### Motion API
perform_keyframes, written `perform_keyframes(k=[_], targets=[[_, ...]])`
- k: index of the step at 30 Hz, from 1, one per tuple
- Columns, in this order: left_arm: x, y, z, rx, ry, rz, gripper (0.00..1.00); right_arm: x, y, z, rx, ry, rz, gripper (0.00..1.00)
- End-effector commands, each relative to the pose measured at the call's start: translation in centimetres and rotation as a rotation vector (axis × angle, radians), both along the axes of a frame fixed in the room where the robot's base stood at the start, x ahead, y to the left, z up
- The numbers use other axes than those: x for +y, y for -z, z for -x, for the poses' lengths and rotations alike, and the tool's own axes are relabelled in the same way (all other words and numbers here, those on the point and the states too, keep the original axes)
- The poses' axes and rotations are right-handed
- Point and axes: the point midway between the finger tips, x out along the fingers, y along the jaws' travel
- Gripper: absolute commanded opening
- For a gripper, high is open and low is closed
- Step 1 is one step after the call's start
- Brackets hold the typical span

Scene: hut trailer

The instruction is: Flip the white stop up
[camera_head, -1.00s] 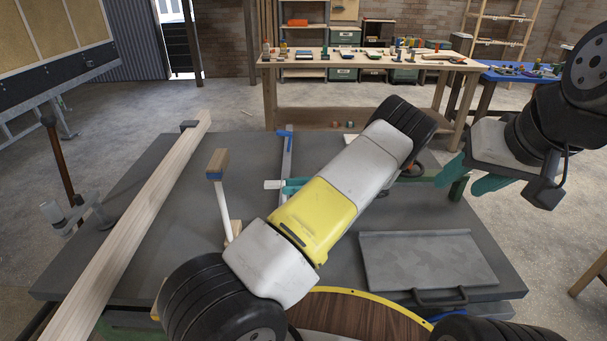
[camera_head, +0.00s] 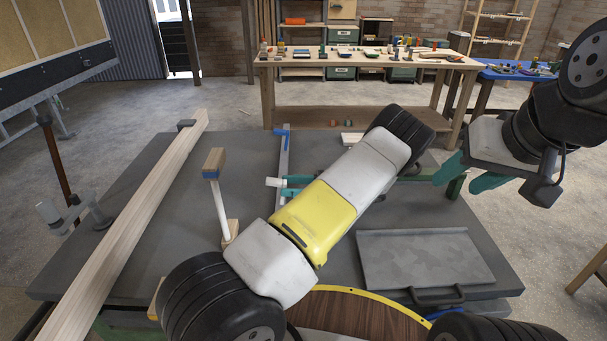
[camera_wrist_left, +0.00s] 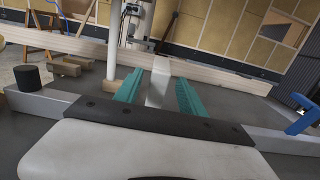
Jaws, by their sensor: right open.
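The white stop (camera_head: 273,182) is a small pale block on the long grey rail (camera_head: 285,150) that lies across the dark table. In the left wrist view the white stop (camera_wrist_left: 158,84) stands between the teal fingers, with a gap on each side. My left gripper (camera_head: 291,186) is open around it, its palm partly hidden behind my own arm in the head view. In the left wrist view my left gripper (camera_wrist_left: 160,92) points along the stop. My right gripper (camera_head: 465,176) is open and empty at the right, above the table's edge.
A long pale wooden beam (camera_head: 140,215) lies along the left of the table (camera_head: 175,255). A white post with a wooden top (camera_head: 214,163) stands left of the rail. A grey plate with a handle (camera_head: 425,258) lies at the right. A blue piece (camera_head: 282,133) caps the rail.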

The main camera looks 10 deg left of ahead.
Motion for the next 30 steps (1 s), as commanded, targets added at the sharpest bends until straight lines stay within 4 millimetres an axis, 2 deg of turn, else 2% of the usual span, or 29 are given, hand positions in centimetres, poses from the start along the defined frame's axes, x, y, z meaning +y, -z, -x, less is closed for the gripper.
perform_keyframes(k=[8, 16, 21, 30], targets=[[-0.8, 0.1, -0.2, 0.000, 0.001, -0.001, 0.47, 0.0, 0.0, 0.0, 0.000, 0.000, 0.000, 0.47], [-5.2, 0.4, -1.3, -0.001, 0.002, 0.001, 0.47, 0.0, 0.0, 0.0, 0.000, 0.000, 0.000, 0.47], [-7.1, 0.5, -1.9, 0.000, 0.001, 0.000, 0.47, 0.0, 0.0, 0.0, 0.000, 0.000, 0.000, 0.47], [-7.6, 0.4, -2.0, 0.000, -0.001, -0.001, 0.47, 0.0, 0.0, 0.0, 0.000, 0.000, 0.000, 0.47]])
